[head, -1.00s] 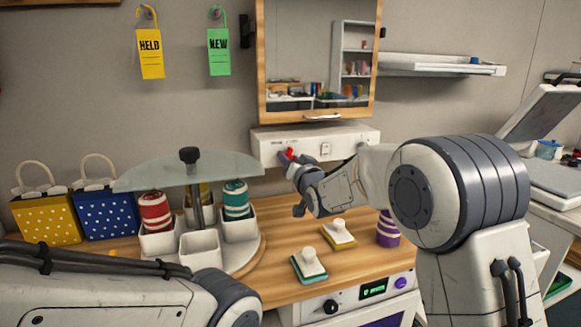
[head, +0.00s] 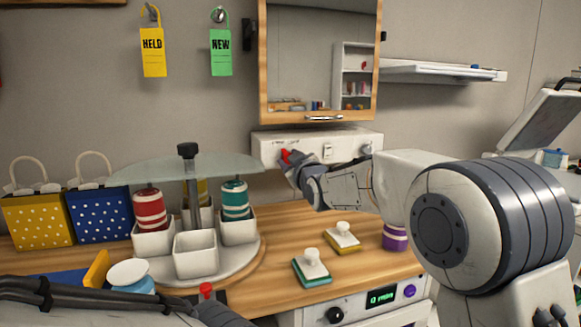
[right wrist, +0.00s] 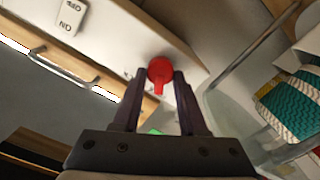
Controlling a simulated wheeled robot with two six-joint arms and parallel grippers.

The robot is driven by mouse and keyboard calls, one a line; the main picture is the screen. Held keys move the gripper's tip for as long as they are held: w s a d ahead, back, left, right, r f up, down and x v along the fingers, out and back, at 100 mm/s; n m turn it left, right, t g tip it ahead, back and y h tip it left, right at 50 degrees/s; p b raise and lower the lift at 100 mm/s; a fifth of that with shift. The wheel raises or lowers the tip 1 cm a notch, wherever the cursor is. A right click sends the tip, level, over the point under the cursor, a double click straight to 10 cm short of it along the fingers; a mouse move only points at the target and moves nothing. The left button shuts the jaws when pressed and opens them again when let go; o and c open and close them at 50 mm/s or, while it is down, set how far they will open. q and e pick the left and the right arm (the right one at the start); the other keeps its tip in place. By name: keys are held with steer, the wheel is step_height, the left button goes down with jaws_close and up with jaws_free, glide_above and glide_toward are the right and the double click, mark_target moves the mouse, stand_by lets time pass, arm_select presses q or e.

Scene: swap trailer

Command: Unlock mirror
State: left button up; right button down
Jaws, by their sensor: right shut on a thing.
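The mirror (head: 310,60) hangs on the wall in a wooden frame, with a handle at its lower edge. Below it is a white box (head: 268,149) with a red knob (head: 285,155) at its left and a white switch (head: 328,151) further right. My right gripper (head: 290,160) is at the knob. In the right wrist view the red knob (right wrist: 160,70) sits between the fingertips, its short lever pointing down into the jaws. The jaws are shut on it. The switch (right wrist: 70,17) also shows there. My left gripper is not in view.
A carousel (head: 237,270) with white cups and several thread spools stands left of my right arm, its glass top close by. Two stamps (head: 312,268) (head: 342,238) and a purple spool (head: 395,238) lie on the wooden counter. Dotted bags (head: 38,222) stand at left.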

steer(key=shift+a+f+n+b, duration=0.1)
steer(key=shift+n+b, duration=0.4)
steer(key=shift+n, duration=0.5)
steer(key=shift+c, duration=2.2)
jaws_free()
steer(key=b+v, duration=0.1)
steer(key=v, duration=0.9)
steer(key=shift+s, duration=0.25)
